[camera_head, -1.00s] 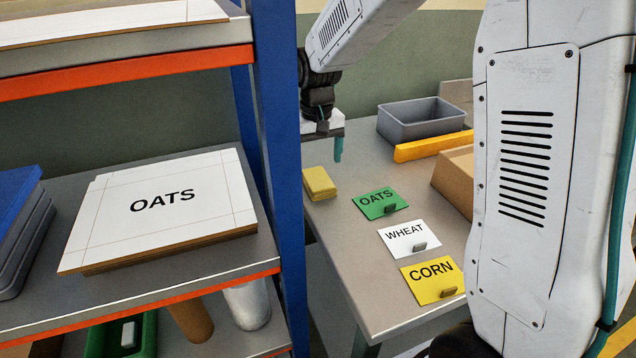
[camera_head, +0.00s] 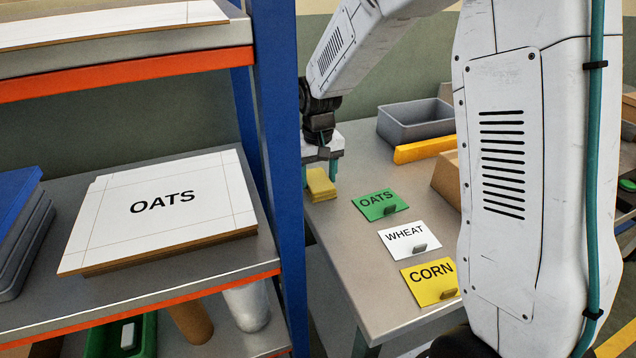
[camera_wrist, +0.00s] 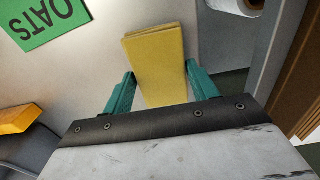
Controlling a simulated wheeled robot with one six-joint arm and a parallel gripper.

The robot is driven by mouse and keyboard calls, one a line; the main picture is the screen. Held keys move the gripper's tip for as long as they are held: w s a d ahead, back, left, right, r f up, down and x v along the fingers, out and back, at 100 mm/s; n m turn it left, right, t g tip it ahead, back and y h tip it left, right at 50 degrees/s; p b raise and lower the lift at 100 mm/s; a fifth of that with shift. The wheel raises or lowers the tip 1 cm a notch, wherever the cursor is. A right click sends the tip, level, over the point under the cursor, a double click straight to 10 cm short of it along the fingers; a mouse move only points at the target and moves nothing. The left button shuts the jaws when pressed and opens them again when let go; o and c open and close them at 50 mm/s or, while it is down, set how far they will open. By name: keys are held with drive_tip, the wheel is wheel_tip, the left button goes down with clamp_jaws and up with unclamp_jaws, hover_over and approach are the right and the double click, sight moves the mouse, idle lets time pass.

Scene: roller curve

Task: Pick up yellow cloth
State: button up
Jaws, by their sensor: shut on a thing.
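The yellow cloth (camera_head: 320,185) is a folded stack on the grey table, near its left edge beside the blue shelf post. In the wrist view the cloth (camera_wrist: 157,60) lies between the two teal fingers of my gripper (camera_wrist: 160,88), with its far part reaching beyond the fingertips. My gripper (camera_head: 319,176) is down at the cloth and shut on it. The cloth still appears to rest on the table. Part of the left finger is hidden behind the post.
Green OATS (camera_head: 380,204), white WHEAT (camera_head: 408,238) and yellow CORN (camera_head: 430,283) cards lie to the right on the table (camera_head: 365,290). A grey bin (camera_head: 415,122) and a yellow bar (camera_head: 425,149) are behind. The blue shelf post (camera_head: 277,150) stands close on the left.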

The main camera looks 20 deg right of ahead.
sight(318, 179)
drive_tip(key=shift+r, duration=0.1)
drive_tip(key=shift+r, duration=0.6)
wheel_tip(318, 179, up, 2)
drive_tip(key=shift+r, duration=0.1)
drive_tip(key=s+d, duration=0.2)
drive_tip(key=s, duration=0.2)
drive_tip(key=s+d+r, duration=0.1)
drive_tip(key=s+d, duration=0.2)
drive_tip(key=s, duration=0.2)
drive_tip(key=s+d, duration=0.3)
drive_tip(key=s, duration=0.2)
drive_tip(key=shift+r, duration=0.2)
drive_tip(key=o, duration=0.3)
drive_tip(key=shift+c, duration=1.1)
